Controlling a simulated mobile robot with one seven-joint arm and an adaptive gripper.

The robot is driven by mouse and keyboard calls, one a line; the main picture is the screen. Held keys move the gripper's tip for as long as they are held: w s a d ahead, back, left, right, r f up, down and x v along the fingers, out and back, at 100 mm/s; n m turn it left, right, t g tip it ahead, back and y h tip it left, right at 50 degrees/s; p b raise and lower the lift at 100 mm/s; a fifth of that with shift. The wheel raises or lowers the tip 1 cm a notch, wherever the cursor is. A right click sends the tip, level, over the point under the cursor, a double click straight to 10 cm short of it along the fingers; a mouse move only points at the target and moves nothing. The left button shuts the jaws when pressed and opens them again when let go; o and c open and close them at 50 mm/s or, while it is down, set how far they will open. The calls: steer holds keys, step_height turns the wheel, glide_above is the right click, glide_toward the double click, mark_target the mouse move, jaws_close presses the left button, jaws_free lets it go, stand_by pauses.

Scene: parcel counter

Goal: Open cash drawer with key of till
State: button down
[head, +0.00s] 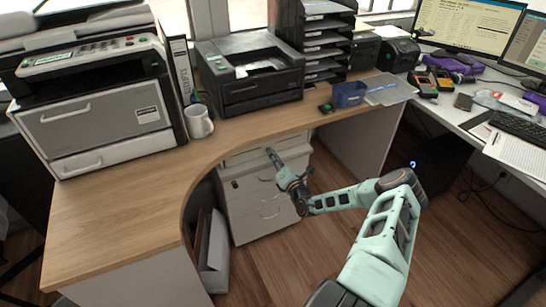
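A pale grey drawer cabinet (262,212) stands under the curved wooden desk, with several drawer fronts and handles. I cannot tell whether one of these is the cash drawer. A small dark spot near the cabinet's upper left may be a lock, but it is too small to be sure. My gripper (273,158) is in front of the cabinet's upper part, just below the desk edge. Its fingers are too small to tell open from shut, and I cannot tell whether it touches the cabinet. No key can be made out, and no till is clearly recognisable.
The wooden desk (115,215) curves around the cabinet and carries a large printer (95,115), a white mug (199,121), a smaller printer (250,75) and a blue box (349,94). A grey bin-like object (214,245) stands left of the cabinet. Wooden floor (290,270) is clear in front.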

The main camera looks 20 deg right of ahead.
steer(key=shift+m, duration=0.6)
steer(key=c, duration=2.2)
jaws_free()
